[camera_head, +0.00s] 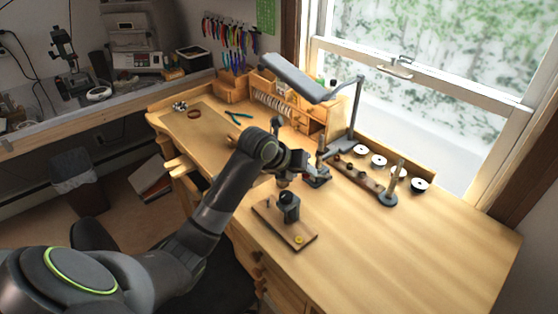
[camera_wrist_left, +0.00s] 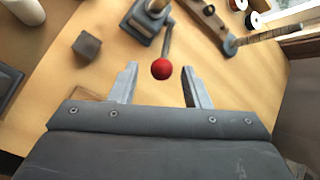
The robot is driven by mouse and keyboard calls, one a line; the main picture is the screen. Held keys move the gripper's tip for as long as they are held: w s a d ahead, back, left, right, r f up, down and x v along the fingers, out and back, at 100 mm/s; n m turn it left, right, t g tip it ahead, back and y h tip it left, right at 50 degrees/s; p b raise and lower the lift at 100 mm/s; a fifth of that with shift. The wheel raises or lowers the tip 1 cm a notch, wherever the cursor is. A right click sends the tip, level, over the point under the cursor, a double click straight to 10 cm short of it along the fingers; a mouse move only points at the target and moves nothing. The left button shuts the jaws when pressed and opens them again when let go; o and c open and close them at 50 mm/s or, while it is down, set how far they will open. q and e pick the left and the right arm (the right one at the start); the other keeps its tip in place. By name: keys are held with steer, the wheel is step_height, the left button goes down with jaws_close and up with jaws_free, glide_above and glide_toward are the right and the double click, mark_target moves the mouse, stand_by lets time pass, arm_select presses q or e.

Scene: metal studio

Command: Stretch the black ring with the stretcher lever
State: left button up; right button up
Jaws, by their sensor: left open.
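The stretcher (camera_head: 318,178) is a small dark grey stand on the wooden bench, just beyond my left gripper (camera_head: 304,166). In the left wrist view its square grey base (camera_wrist_left: 146,22) shows at the top, cut by the frame edge. Its thin lever (camera_wrist_left: 168,38) ends in a red ball (camera_wrist_left: 160,69). My left gripper (camera_wrist_left: 160,84) is open, with the red ball lying between its two fingertips in that view. I see no clear contact. I cannot make out the black ring; the top of the stretcher is out of the wrist view.
A wooden board with a dark block tool (camera_head: 290,209) lies nearer on the bench. A wooden strip (camera_head: 355,173), a ring mandrel stand (camera_head: 390,190) and spools (camera_head: 379,161) stand to the right. A lamp (camera_head: 300,78) hangs behind. The front right bench is clear.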

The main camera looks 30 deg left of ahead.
arm_select(q)
steer(key=b+v, duration=0.1)
steer(key=v, duration=1)
steer(key=shift+s+r+b, duration=0.25)
steer(key=shift+r+b, duration=0.05)
steer(key=shift+b, duration=0.05)
arm_select(e)
steer(key=shift+a+f, duration=0.1)
steer(key=shift+f, duration=0.9)
arm_select(q)
steer(key=shift+a, duration=0.15)
arm_select(e)
steer(key=shift+c, duration=0.3)
